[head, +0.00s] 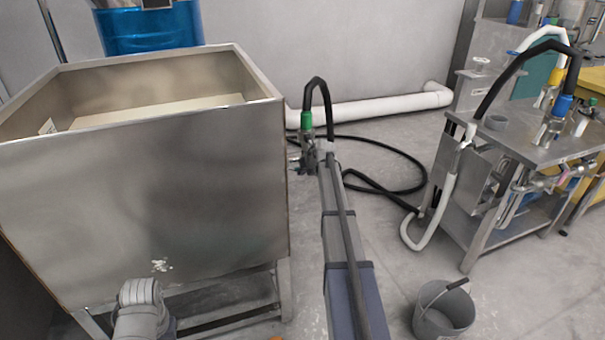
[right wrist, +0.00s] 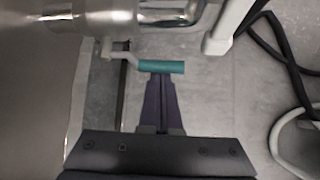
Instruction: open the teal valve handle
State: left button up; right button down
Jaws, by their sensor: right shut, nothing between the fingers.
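The teal valve handle (right wrist: 161,67) is a short horizontal bar at the end of a pale lever, below a metal pipe fitting (right wrist: 115,15) in the right wrist view. My right gripper (right wrist: 160,79) is shut and empty. Its tips meet the handle's lower edge in the picture; I cannot tell whether they touch it. In the head view my right arm reaches forward to the valve assembly (head: 310,150) beside the steel hopper; the teal handle cannot be made out there. My left gripper is not in view.
The big steel hopper (head: 160,190) stands close on the left. A black hose (head: 395,155) lies on the floor behind my arm. A grey bucket (head: 440,315) and a steel table (head: 520,150) with hoses stand on the right. Some floor between is clear.

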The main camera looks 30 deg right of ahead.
jog(key=s+a+r+p, duration=0.1)
jog(key=s+r+p, duration=0.3)
jog(key=s, duration=0.3)
jog(key=shift+a+p, duration=0.4)
jog(key=shift+s, duration=0.1)
